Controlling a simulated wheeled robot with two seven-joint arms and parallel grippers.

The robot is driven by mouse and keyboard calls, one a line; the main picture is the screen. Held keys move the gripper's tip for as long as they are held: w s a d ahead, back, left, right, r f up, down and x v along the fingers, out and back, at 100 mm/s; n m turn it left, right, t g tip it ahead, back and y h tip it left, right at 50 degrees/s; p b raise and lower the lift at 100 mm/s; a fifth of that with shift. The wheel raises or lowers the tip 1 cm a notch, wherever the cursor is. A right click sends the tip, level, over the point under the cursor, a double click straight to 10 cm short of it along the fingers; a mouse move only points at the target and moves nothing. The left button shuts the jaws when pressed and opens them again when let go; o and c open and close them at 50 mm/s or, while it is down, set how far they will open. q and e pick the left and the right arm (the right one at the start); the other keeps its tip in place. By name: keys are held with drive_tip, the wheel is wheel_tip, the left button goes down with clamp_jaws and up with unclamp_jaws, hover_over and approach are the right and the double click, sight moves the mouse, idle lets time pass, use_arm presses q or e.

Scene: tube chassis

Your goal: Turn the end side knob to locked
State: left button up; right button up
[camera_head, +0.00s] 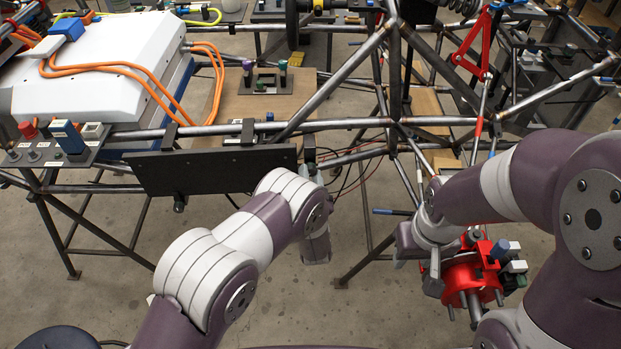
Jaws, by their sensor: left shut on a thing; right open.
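A long black panel (210,168) hangs along the front chassis tube. My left arm reaches up to the panel's right end. My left gripper (310,158) is there, small and partly hidden by its own wrist, shut on what seems to be the end side knob. The knob's shape and turn cannot be made out. My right gripper (418,262) is open, at the left side of a red round fixture (466,280), apart from the black panel. Whether it touches the fixture is unclear.
A control panel (40,150) with red, blue and white knobs stands at the left. A white box (110,65) with orange cables lies behind it. A small black bracket (265,86) with coloured knobs sits beyond the panel. Chassis tubes (340,80) cross the middle.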

use_arm(q)
drive_tip(key=m+b, duration=0.1)
drive_tip(key=m, duration=1)
drive_tip(key=shift+a, duration=0.1)
idle(0.6)
drive_tip(key=o, duration=1.1)
drive_tip(key=shift+r, duration=0.1)
drive_tip(key=shift+c, duration=0.2)
drive_tip(key=s, duration=1.2)
drive_tip(key=shift+s+d, duration=0.4)
